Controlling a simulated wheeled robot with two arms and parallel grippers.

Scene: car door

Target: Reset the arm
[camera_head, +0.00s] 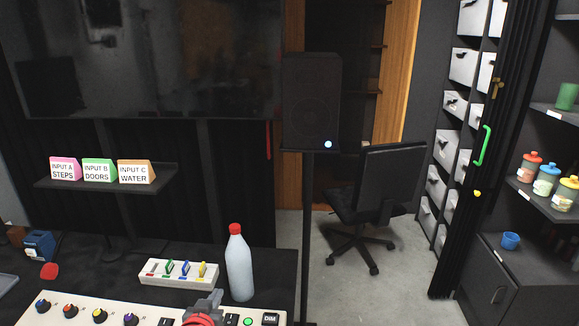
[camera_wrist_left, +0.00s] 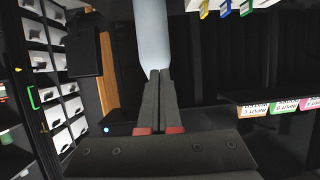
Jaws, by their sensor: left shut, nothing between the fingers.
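My left gripper (camera_head: 212,298) is at the bottom edge of the head view, over the control panel and just left of a white bottle with a red cap (camera_head: 238,264). Most of its arm is out of frame. In the left wrist view, which is upside down, its two dark fingers (camera_wrist_left: 158,76) are together with nothing between them. The bottle (camera_wrist_left: 152,34) appears just beyond the fingertips there; I cannot tell whether they touch. The bottle stands upright in the head view. My right gripper is not in view.
A panel with knobs (camera_head: 85,312) runs along the table front. A white box with colored switches (camera_head: 178,273) sits behind it. A shelf (camera_head: 105,184) holds three label cards. A speaker (camera_head: 311,100), chair (camera_head: 390,185) and shelves with jars (camera_head: 547,180) stand farther right. Floor (camera_head: 405,285) is clear.

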